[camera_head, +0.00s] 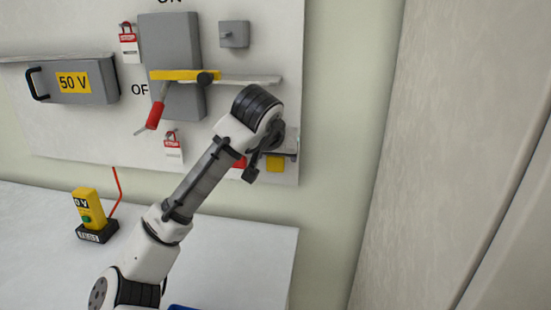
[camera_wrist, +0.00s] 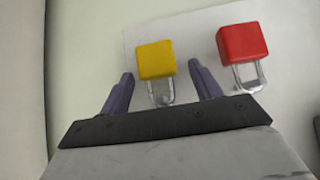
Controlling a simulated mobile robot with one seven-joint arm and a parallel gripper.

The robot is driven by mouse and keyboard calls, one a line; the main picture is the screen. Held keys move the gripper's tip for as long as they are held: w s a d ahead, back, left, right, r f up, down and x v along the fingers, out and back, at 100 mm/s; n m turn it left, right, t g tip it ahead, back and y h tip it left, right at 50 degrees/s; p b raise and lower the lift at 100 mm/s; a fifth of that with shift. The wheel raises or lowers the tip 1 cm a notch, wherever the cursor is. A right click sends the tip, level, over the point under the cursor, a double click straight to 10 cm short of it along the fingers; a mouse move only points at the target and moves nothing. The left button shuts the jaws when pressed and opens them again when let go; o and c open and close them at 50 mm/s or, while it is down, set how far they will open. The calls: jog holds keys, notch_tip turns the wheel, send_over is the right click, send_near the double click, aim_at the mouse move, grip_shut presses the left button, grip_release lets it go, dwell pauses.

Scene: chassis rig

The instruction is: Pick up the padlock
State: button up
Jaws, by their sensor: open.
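A yellow padlock (camera_wrist: 156,60) lies in the middle of the wrist view, with its silver shackle toward my gripper's palm. A red padlock (camera_wrist: 242,43) is just to the right, outside the fingers. In the camera_head view, the yellow padlock (camera_head: 276,163) shows at the board's lower right. The red padlock (camera_head: 240,162) is partly hidden there by my arm. My gripper (camera_head: 256,168) is in front of them.
The white wall board (camera_head: 60,140) carries a grey switch box (camera_head: 170,35) with a yellow bar and a red handle (camera_head: 155,115). Red-and-white tags (camera_head: 129,47) hang on it. A 50 V drawer (camera_head: 72,85) is at left. A yellow tester (camera_head: 88,210) stands on the white table (camera_head: 230,260).

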jog(key=shift+w+f, duration=0.15)
jog(key=c, duration=1.1)
